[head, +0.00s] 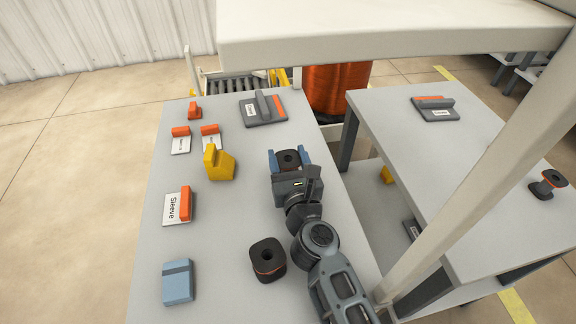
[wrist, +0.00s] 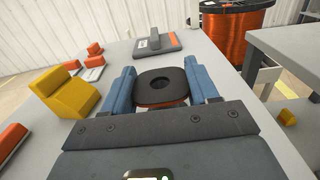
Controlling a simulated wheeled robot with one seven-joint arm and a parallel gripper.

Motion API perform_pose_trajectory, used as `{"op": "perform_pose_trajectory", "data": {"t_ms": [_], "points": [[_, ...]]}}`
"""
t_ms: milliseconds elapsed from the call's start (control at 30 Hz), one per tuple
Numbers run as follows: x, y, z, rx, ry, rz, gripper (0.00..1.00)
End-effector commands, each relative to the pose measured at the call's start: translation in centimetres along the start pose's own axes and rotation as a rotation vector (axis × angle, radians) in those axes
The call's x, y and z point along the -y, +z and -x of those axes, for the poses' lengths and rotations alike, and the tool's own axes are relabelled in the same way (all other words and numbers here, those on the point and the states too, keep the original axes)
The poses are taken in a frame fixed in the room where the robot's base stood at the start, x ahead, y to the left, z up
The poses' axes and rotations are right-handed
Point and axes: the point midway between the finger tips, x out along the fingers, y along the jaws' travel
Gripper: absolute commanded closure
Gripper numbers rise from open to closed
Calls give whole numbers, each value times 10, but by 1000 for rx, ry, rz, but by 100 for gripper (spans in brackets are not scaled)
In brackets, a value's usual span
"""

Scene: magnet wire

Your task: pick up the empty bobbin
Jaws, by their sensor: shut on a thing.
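A dark bobbin (wrist: 162,86) with a round centre hole is between the two blue fingers of my gripper (wrist: 163,88) in the wrist view. A strip of orange shows under its top flange. In the head view my gripper (head: 290,158) is over the grey table, shut on this bobbin (head: 288,158). I cannot tell whether the bobbin touches the table. A second dark bobbin (head: 267,258) with an orange band stands on the table nearer to me, left of my arm. A third bobbin (head: 547,183) stands on the right table.
A yellow block (head: 218,163) stands left of my gripper. A grey device with an orange part (head: 263,107) lies beyond it. Orange-tabbed cards, including a "Sleeve" card (head: 177,206), and a blue block (head: 178,282) line the left side. A pale post (head: 480,150) rises at right.

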Motion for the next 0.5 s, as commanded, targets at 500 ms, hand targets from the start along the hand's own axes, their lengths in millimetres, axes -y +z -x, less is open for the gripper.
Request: {"op": "perform_pose_trajectory", "data": {"t_ms": [500], "points": [[0, 7, 0, 1, 0, 0, 71]]}}
